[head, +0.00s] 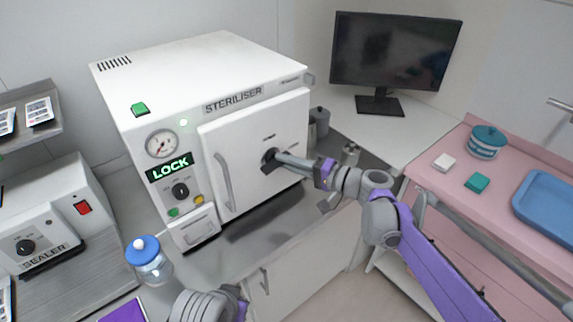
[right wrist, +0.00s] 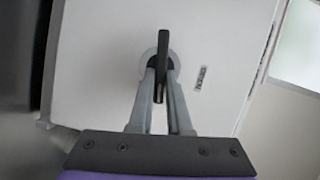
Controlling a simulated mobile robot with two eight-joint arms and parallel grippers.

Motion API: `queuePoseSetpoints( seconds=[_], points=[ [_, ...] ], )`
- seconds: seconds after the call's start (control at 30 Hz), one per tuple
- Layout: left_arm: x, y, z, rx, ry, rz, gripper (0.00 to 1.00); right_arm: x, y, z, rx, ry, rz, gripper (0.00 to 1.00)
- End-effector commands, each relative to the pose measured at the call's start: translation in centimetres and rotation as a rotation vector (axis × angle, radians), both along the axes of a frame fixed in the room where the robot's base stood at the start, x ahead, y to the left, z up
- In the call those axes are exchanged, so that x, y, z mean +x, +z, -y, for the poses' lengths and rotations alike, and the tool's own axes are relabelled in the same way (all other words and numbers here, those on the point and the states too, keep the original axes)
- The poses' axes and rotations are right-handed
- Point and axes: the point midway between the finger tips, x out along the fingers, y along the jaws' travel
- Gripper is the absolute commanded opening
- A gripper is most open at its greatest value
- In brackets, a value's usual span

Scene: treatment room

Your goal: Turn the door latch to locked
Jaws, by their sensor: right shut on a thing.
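The white steriliser (head: 205,85) stands on the counter with its door (head: 255,145) closed. A dark latch handle (head: 268,160) sits on a round grey base on the door. In the right wrist view the black latch bar (right wrist: 163,60) stands lengthwise between the two fingers. My right gripper (head: 280,158) is shut on this latch, and its fingers (right wrist: 160,88) lie on either side of the bar. The display (head: 170,166) glows green and reads LOCK. My left gripper is not clearly seen; only part of my left arm shows at the bottom.
A jar with a blue lid (head: 148,262) stands on the counter at the lower left, near the sealer (head: 45,235). A monitor (head: 392,55) stands behind right. A pink cart (head: 475,215) with a blue tray (head: 546,205) is at the right.

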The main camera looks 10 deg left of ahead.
Motion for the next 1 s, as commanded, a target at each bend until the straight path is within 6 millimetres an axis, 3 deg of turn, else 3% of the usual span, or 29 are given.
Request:
queuePoseSetpoints(
  seconds=[0.4, 0.93, 0.97, 1.0],
  points=[
    [-0.34, -1.32, 0.00, 0.000, 0.000, -0.007, 0.00, 0.01, -0.37, 0.04, 0.105, 0.000, -0.135, 0.00],
    [-0.36, -1.40, 0.00, 0.000, 0.000, -0.007, 0.00, 0.00, -0.34, 0.02, 0.116, 0.000, -0.150, 0.00],
    [-0.36, -1.40, 0.00, 0.000, 0.000, -0.007, 0.00, -0.01, -0.35, 0.01, 0.116, 0.000, -0.150, 0.21],
    [-0.36, -1.40, 0.00, 0.000, 0.000, -0.007, 0.00, -0.01, -0.35, 0.01, 0.116, 0.000, -0.149, 0.29]
  ],
)
